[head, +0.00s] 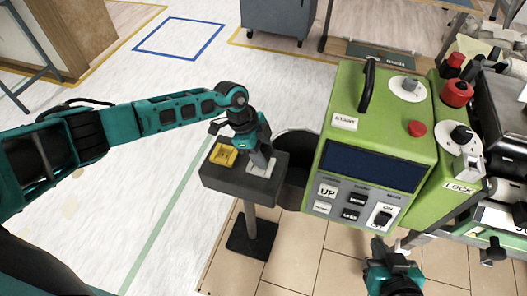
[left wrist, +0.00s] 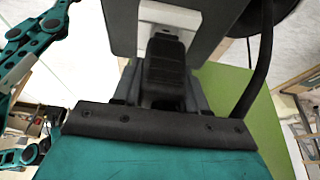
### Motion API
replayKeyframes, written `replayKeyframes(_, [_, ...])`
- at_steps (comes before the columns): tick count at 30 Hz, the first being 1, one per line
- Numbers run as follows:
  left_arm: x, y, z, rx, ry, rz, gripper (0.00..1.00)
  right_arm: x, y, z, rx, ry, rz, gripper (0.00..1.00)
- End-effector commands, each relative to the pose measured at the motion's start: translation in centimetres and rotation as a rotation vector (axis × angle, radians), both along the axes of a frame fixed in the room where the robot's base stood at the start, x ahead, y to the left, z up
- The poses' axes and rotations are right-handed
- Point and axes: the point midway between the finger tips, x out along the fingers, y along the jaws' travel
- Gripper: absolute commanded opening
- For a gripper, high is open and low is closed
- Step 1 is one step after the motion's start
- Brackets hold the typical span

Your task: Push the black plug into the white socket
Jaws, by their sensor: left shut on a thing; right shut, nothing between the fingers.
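The white socket (head: 263,169) is on the right part of the dark top of a small pedestal stand (head: 225,179). My left gripper (head: 260,160) reaches down right at the socket, covering part of it. In the left wrist view the gripper is shut on the black plug (left wrist: 165,75), whose far end is against or very close to the white socket (left wrist: 168,14). I cannot tell how deep the plug sits. The plug is hidden in the head view. My right gripper (head: 384,248) is shut and empty, low in front of the green machine.
A yellow socket (head: 223,155) sits left of the white one on the stand. A green machine (head: 375,125) with buttons stands close on the right. A black cable (left wrist: 262,60) runs beside the gripper in the left wrist view. The floor left of the stand is clear.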

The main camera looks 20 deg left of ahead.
Motion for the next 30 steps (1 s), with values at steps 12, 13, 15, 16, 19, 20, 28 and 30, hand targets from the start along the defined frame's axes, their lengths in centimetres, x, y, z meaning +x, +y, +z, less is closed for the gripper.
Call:
replayKeyframes(12, [0.0, 0.0, -1.1, -0.001, 0.0, 0.0, 0.06, 0.0, 0.0, -0.7, 0.0, 0.0, 0.0, 0.0])
replayKeyframes(13, [0.0, 0.0, -1.2, -0.001, 0.0, 0.0, 0.06, 0.0, 0.0, -0.7, 0.0, 0.0, 0.0, 0.0])
replayKeyframes(15, [0.0, 0.0, -1.4, -0.001, 0.0, 0.001, 0.06, 0.0, 0.0, -0.8, 0.0, 0.0, 0.0, 0.0])
replayKeyframes(16, [0.0, 0.0, -1.5, 0.0, 0.0, 0.001, 0.06, 0.0, 0.0, -0.9, 0.0, 0.0, 0.0, 0.0])
replayKeyframes(19, [0.0, 0.0, -1.7, 0.0, 0.0, 0.001, 0.06, 0.0, 0.0, -1.0, 0.0, 0.0, 0.0, 0.0])
replayKeyframes(20, [0.0, 0.0, -1.8, 0.0, 0.0, 0.001, 0.06, 0.0, 0.0, -1.0, 0.0, 0.0, 0.0, 0.0])
replayKeyframes(28, [0.0, 0.0, -1.8, 0.0, 0.0, 0.0, 0.56, 0.0, 0.0, -1.0, 0.001, 0.001, -0.001, 0.0])
replayKeyframes(30, [0.0, 0.0, -1.8, 0.0, 0.0, 0.0, 0.62, 0.0, 0.0, -1.0, 0.001, 0.001, -0.001, 0.0])
